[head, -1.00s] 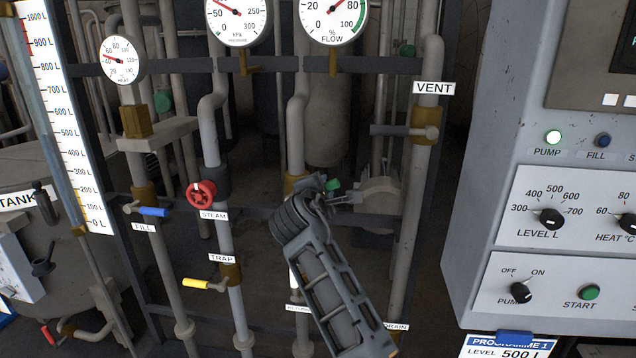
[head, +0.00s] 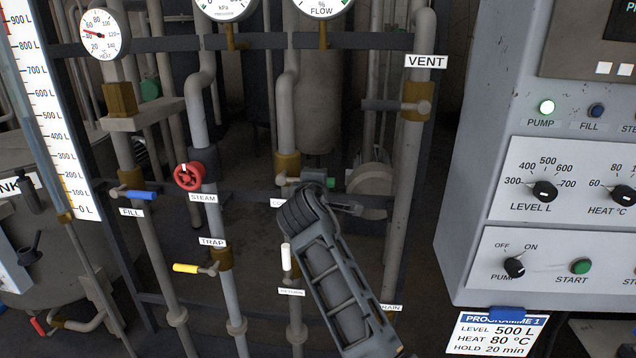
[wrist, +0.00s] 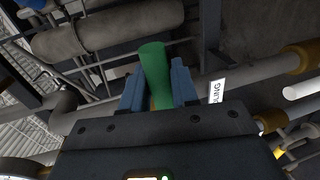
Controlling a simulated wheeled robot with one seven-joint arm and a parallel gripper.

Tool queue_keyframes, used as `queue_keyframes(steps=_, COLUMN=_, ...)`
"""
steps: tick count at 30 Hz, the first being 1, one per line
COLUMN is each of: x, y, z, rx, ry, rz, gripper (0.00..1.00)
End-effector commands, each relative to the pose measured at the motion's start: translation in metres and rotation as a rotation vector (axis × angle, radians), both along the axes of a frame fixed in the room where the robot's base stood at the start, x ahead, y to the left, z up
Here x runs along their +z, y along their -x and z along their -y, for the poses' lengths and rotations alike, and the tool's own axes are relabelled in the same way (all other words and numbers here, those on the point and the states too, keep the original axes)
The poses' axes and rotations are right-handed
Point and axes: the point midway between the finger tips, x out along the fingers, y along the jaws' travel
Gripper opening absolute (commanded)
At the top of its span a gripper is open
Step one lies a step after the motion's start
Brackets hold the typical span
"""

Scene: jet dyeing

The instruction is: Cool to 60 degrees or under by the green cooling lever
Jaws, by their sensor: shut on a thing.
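The green cooling lever (wrist: 155,65) is between the two blue fingers of my gripper (wrist: 157,90) in the wrist view, and the gripper is shut on it. In the head view only a small green end of the lever (head: 331,183) shows beside my gripper; my wrist hides most of the rest. The lever sits at a valve on the middle pipe, by the brass fitting (head: 287,165). The cooling label (wrist: 216,90) is partly covered in both views. The round heat gauge (head: 102,35) has its needle pointing left, in the lower part of its scale; the exact value is too small to read.
A red steam wheel (head: 188,176), a blue fill lever (head: 140,195), a yellow trap lever (head: 186,268) and a white return lever (head: 286,257) are on nearby pipes. A control panel (head: 480,190) with a lit pump lamp (head: 546,106) stands at the right.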

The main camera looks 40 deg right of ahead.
Motion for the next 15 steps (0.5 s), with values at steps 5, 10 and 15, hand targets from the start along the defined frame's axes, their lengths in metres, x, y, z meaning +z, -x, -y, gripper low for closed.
queue_keyframes(steps=5, x=-0.0040, y=0.0006, z=-0.0001, rx=0.000, ry=-0.008, rz=-0.003, gripper=0.00)
queue_keyframes(steps=10, x=-0.0044, y=0.0006, z=-0.0002, rx=-0.001, ry=-0.008, rz=-0.004, gripper=0.35)
queue_keyframes(steps=15, x=-0.0031, y=0.0004, z=-0.0001, rx=0.000, ry=-0.006, rz=-0.002, gripper=0.47)
